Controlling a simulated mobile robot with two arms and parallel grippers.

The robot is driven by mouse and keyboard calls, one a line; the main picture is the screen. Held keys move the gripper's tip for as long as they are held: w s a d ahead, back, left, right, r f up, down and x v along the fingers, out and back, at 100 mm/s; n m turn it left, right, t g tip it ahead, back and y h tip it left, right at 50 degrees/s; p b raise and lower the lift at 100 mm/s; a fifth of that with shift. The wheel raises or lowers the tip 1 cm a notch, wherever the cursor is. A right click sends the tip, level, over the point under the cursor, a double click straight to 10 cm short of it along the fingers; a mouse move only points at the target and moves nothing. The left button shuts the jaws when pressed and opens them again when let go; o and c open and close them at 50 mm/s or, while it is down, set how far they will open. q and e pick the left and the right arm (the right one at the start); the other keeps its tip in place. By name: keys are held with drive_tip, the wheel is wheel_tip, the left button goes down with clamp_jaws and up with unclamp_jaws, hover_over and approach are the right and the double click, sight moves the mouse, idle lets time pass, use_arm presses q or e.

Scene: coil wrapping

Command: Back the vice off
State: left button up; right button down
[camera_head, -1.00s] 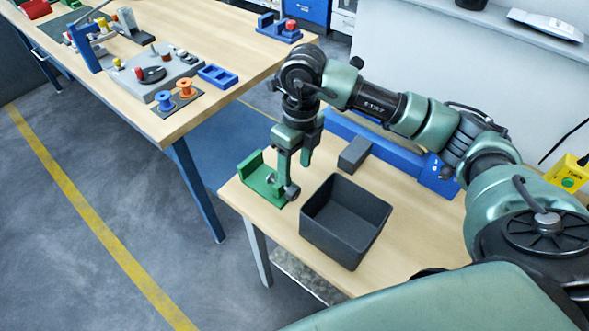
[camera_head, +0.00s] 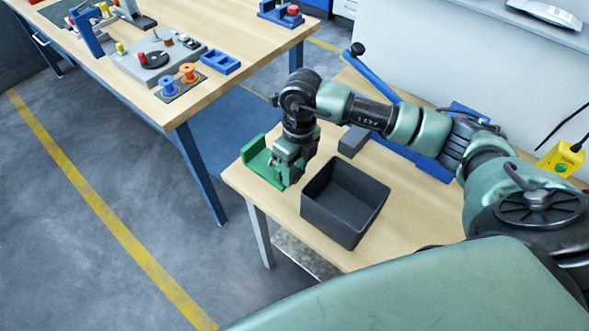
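The green vice (camera_head: 256,160) stands at the left end of the near wooden bench. My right gripper (camera_head: 288,172) points down at the vice's right side and overlaps it in the picture. The gripper hides the vice's screw and handle. Its fingertips are small and partly lost against the green vice, so I cannot tell whether they grip anything. My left gripper is not in view.
A dark open bin (camera_head: 345,203) stands just right of the vice on the near bench (camera_head: 283,218). A dark grey block (camera_head: 353,141) lies behind the bin. A blue lever with a black knob (camera_head: 357,49) rises behind my arm. The other bench (camera_head: 240,80) holds several tools.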

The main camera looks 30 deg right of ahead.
drive_tip(key=shift+a, duration=0.1)
drive_tip(key=shift+a+f+t+h+b, duration=0.15)
drive_tip(key=shift+t+h+b, duration=0.35)
drive_tip(key=shift+h+b, duration=0.6)
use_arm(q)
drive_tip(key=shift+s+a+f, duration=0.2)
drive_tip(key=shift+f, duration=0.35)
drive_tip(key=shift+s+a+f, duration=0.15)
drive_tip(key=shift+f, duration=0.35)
use_arm(e)
drive_tip(key=shift+r, duration=0.25)
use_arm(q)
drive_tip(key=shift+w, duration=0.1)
use_arm(e)
drive_tip(key=c, duration=1)
unclamp_jaws()
